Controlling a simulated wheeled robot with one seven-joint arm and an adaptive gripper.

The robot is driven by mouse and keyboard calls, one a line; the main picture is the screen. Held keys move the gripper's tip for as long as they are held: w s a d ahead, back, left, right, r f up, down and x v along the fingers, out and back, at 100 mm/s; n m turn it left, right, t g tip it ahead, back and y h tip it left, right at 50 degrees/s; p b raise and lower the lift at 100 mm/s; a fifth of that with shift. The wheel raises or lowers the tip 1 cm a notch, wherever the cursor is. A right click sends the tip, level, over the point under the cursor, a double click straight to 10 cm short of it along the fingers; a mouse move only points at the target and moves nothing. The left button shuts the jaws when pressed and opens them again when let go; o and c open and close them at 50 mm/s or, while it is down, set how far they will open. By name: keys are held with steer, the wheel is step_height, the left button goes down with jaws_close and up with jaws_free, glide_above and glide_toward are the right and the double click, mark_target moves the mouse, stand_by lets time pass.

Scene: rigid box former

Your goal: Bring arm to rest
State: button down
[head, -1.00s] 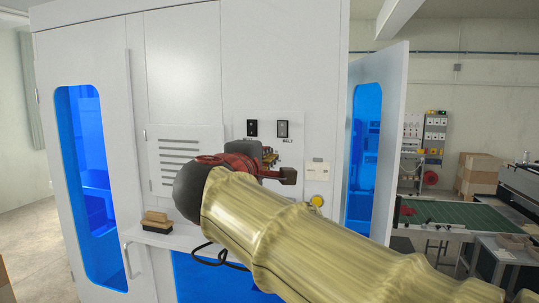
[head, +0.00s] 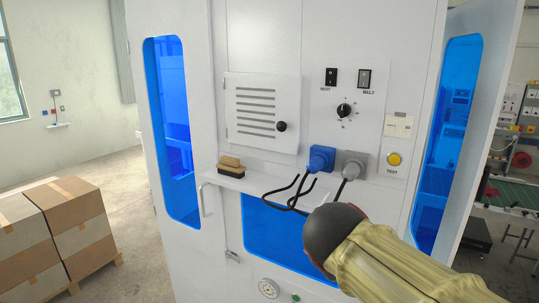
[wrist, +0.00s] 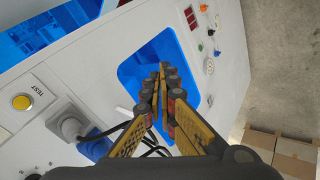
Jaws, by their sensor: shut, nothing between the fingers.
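My arm, in a beige sleeve (head: 385,265) with a dark joint (head: 332,232) at its end, crosses the lower right of the head view in front of the white machine (head: 265,45). My gripper is hidden in that view. In the wrist view my gripper (wrist: 161,72) has its yellow and dark fingers together, with nothing held. It points along the machine's front, over the blue window (wrist: 135,75). I see no contact with the machine, but the exact gap cannot be told.
A blue plug (head: 321,158) and a grey plug (head: 355,165) with black cables sit by my arm. A brush (head: 231,166) lies on a small shelf (head: 260,184). Stacked cartons (head: 55,235) stand left. An open door (head: 470,120) is at the right. Floor between cartons and machine is clear.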

steer(key=s+d+f+m+g+y+b, duration=0.1)
steer(key=s+f+m+b, duration=0.2)
steer(key=s+f+b, duration=0.3)
steer(key=s+d+f+m+g+y+b, duration=0.1)
steer(key=s+f+m+b, duration=0.3)
steer(key=s+f, duration=0.8)
steer(key=shift+s+d+f+y+b, duration=0.15)
steer(key=shift+d+f+y+b, duration=0.65)
steer(key=shift+f, duration=2.75)
